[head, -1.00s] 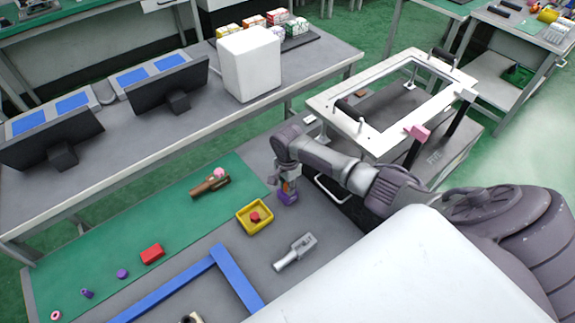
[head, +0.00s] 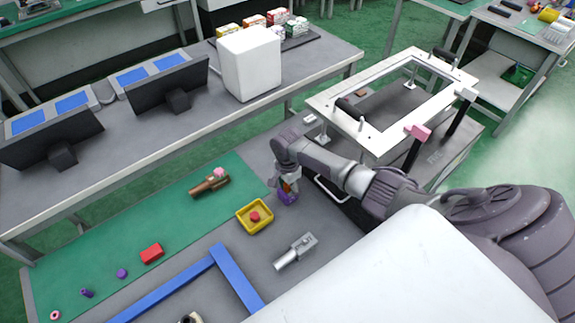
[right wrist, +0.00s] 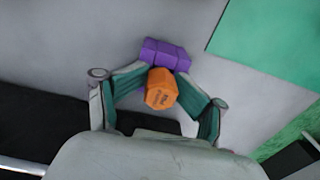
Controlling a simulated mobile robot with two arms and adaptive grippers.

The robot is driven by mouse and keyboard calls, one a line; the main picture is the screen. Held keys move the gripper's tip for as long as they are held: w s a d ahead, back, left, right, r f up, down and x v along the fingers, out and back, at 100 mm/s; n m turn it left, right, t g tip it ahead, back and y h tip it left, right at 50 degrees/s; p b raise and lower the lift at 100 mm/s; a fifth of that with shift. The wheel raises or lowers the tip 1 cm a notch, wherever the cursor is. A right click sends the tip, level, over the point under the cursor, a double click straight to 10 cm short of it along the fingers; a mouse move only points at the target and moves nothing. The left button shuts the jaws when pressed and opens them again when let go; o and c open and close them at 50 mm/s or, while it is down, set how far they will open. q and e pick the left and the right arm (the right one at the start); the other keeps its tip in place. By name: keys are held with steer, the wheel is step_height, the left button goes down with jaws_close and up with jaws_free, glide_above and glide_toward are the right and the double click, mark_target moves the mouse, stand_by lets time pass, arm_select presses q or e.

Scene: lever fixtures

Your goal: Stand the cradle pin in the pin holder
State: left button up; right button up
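An orange piece with a hexagonal end (right wrist: 161,88), which I take for the cradle pin, is between the fingertips of my right gripper (right wrist: 163,76). The fingers look closed on its sides. A purple block (right wrist: 165,54), likely the pin holder, is just beyond it. In the head view my right gripper (head: 286,184) points down over the purple block (head: 288,198), with a little orange showing between the fingers. The pin appears at or in the holder, but the fingers hide where they meet, so I cannot tell how deep it sits. My left gripper is not in view.
A yellow tray (head: 266,227) with a red piece is left of my right gripper. A grey metal part (head: 296,251) lies in front. A white frame fixture (head: 318,98) stands to the right. A green mat (head: 110,248) with small parts is at left.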

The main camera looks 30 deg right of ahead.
steer(key=shift+s+a, duration=0.1)
steer(key=shift+s, duration=0.05)
step_height(320, 180, up, 13)
steer(key=p, duration=0.1)
steer(key=shift+r, duration=0.2)
stand_by(0.4)
